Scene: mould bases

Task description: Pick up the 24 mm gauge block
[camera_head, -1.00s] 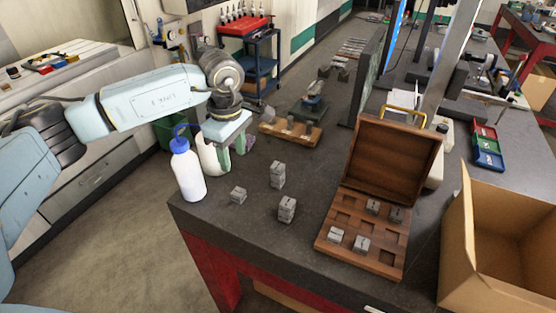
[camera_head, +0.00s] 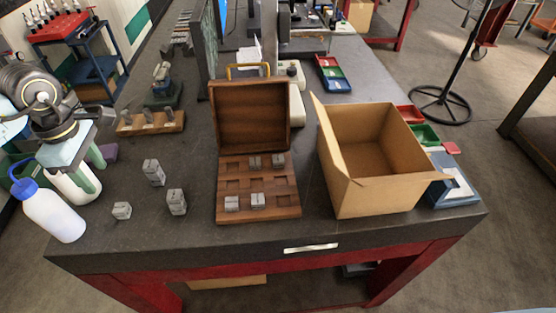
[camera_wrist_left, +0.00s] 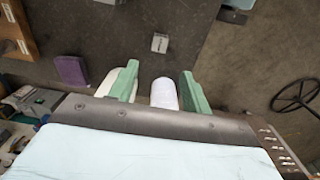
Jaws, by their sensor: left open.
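Three separate groups of grey gauge blocks stand on the dark bench: a small low one (camera_head: 122,210), a taller one behind (camera_head: 154,172) and another tall one (camera_head: 176,202). More grey blocks (camera_head: 258,200) sit in pockets of the open wooden case (camera_head: 235,213). I cannot read the sizes, so I cannot tell which is 24 mm. My left gripper (camera_head: 97,170) is open with green fingers, above the bench's left edge near the white bottle. In the left wrist view, one grey block (camera_wrist_left: 159,43) lies beyond the fingers (camera_wrist_left: 158,88), apart from them. My right gripper is not in view.
A white bottle with a blue cap (camera_head: 55,215) stands at the left edge, with a white jug (camera_head: 75,185) behind it. A wooden block holder (camera_head: 150,123) is farther back. An open cardboard box (camera_head: 375,190) stands right of the case. Bare bench lies around the loose blocks.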

